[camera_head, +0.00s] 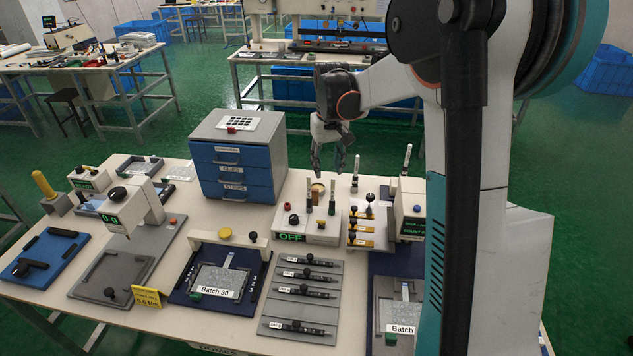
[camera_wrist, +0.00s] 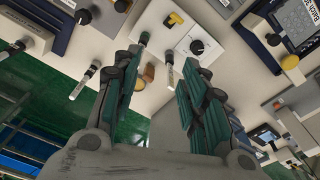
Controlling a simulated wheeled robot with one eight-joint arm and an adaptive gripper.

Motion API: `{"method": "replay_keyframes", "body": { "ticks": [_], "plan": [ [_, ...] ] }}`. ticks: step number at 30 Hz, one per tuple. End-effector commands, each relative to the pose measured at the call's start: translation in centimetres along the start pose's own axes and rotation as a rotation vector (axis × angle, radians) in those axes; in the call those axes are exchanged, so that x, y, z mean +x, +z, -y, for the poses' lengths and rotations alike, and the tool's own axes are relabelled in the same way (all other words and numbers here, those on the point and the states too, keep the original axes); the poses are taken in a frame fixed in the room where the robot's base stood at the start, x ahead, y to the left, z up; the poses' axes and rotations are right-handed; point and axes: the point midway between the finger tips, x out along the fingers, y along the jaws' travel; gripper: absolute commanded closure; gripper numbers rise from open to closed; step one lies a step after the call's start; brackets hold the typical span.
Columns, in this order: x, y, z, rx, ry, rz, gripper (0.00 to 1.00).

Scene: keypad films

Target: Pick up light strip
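My gripper (camera_head: 330,162) hangs above the table's back edge, right of the blue drawer cabinet. In the wrist view my gripper (camera_wrist: 160,75) has its fingers apart, with nothing held between them. I cannot tell for sure which thing is the light strip. Slim upright sticks stand below the gripper, among them a dark one (camera_head: 332,197) and one with a white top (camera_head: 355,170). A pale strip (camera_head: 229,261) lies on the Batch 30 tray. The cabinet's bottom drawer (camera_head: 235,190) bears a label that seems to read "STRIPS"; its inside is hidden.
The drawer cabinet (camera_head: 239,155) stands closed at the back. A white box with a green "OFF" display (camera_head: 292,237) and a tan cylinder (camera_head: 318,190) stand below my gripper. A grey rack (camera_head: 303,295) with several dark tools lies in front. My arm covers the right side.

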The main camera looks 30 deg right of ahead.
Motion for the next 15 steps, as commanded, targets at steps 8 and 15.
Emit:
{"method": "replay_keyframes", "body": {
  "ticks": [8,15],
  "plan": [
    [3.3,-3.0,-2.9,0.027,-0.004,0.079,0.60],
    [5.6,-3.2,-3.3,0.029,-0.005,0.092,0.60]
  ]
}}
